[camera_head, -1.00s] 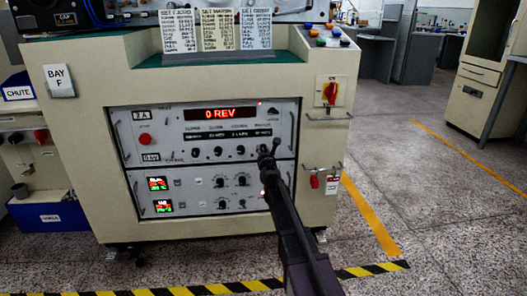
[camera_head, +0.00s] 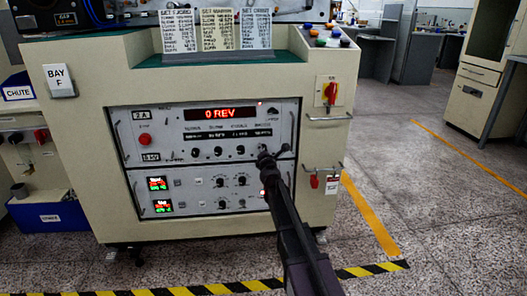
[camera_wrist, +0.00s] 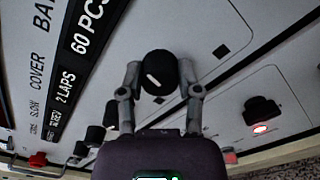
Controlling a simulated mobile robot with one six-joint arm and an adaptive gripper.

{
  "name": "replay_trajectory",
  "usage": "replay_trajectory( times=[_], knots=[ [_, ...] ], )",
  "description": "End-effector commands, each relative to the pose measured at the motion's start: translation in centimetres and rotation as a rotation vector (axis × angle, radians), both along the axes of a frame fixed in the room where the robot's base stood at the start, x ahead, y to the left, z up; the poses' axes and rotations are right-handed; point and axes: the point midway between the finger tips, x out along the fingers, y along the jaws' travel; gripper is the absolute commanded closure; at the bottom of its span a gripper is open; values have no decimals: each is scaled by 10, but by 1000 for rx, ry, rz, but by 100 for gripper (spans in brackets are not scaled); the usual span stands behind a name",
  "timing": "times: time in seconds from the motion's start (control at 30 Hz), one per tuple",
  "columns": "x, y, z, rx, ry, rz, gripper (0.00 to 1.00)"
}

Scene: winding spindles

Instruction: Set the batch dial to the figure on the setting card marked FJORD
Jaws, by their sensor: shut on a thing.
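In the wrist view the batch dial (camera_wrist: 160,63) is a round black knob with a short white mark, tilted up and left in the picture. Beside it is a window reading 60 PCS (camera_wrist: 90,22), under a label partly cut off that begins BA. My gripper (camera_wrist: 159,71) has one finger on each side of the knob and is shut on it. In the head view my gripper (camera_head: 265,156) is at the right end of the knob row and hides the dial. The left setting card (camera_head: 178,32) seems headed FJORD; its lines are too small to read.
Two more cards, a middle card (camera_head: 217,30) and a right card (camera_head: 256,28), stand beside it. The panel display (camera_head: 217,113) reads 0 REV. Other knobs (camera_head: 217,152) are left of my gripper. A red switch (camera_head: 330,92) and a handle bar are to the right.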

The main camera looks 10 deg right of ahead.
Motion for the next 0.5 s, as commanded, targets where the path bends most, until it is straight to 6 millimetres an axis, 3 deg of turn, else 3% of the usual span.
replay_trajectory(
  times=[0.27, 0.3, 0.4, 0.5],
  knots=[
    [2, 0, 0, 0, 0, 0, 100],
    [2, 0, 0, 0, 0, 0, 52],
    [2, 0, 0, 0, 0, 0, 23],
    [2, 0, 0, 0, 0, 0, 21]
  ],
)
